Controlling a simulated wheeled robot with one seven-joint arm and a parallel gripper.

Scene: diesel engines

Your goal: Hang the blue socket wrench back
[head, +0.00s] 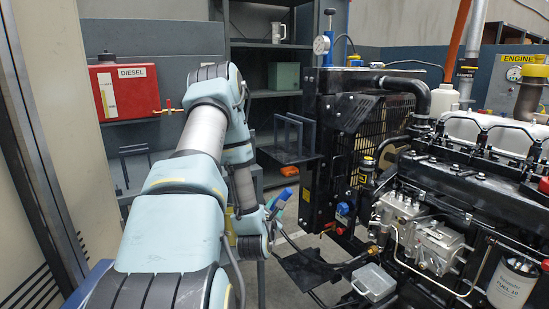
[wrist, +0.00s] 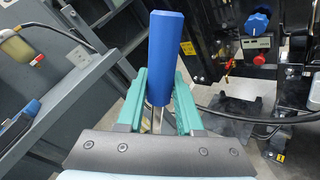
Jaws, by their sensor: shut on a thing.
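The blue socket wrench (wrist: 166,50) shows in the wrist view as a blue handle with a thin metal shaft below it. My gripper (wrist: 159,88) has its two teal fingers on either side of the handle's lower part and is shut on it. The shaft's lower end is hidden behind the gripper body. In the head view the blue handle (head: 285,194) sticks up from my gripper (head: 278,206), left of the engine. The hanging place for the wrench cannot be made out for sure.
A second blue object (wrist: 20,122) lies along a grey rail at the wrist view's left. In the head view, the diesel engine (head: 430,200) fills the right, grey shelving (head: 262,90) stands behind, and a red diesel tank (head: 125,90) is at left.

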